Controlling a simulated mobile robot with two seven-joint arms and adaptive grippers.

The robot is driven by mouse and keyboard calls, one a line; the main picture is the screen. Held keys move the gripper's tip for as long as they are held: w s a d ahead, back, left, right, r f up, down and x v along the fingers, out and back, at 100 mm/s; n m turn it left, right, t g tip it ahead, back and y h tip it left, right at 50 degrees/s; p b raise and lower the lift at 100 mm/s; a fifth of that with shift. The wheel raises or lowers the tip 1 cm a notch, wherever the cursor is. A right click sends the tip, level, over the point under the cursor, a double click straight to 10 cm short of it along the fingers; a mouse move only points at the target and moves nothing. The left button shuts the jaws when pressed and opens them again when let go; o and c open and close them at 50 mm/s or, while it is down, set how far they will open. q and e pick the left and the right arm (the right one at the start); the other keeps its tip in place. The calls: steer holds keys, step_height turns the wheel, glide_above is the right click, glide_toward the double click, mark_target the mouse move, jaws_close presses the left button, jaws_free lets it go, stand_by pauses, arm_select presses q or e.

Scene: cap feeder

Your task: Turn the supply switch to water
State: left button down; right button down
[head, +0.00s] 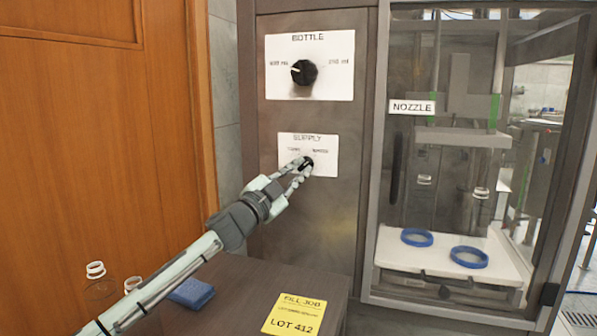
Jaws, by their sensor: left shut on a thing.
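The supply switch (308,162) is a small black knob on a white plate (325,142) labelled SUPPLY, low on the dark machine panel. Two small position words stand above the knob, too blurred to read surely. My left gripper (302,165) reaches in from the lower left, and its fingertips are shut on the knob. The fingers cover part of the knob, so I cannot tell which way it points. My right gripper is not in view.
The BOTTLE dial (304,72) sits above. At right, a glazed cabinet holds blue rings (469,257) on a white tray (390,246). Below, a dark table (240,290) carries a yellow LOT 412 card (294,313), a blue cloth (191,293) and clear bottles (97,284).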

arm_select(q)
steer(key=c, duration=1.6)
jaws_free()
steer(key=v, duration=1.2)
steer(key=shift+f, duration=0.15)
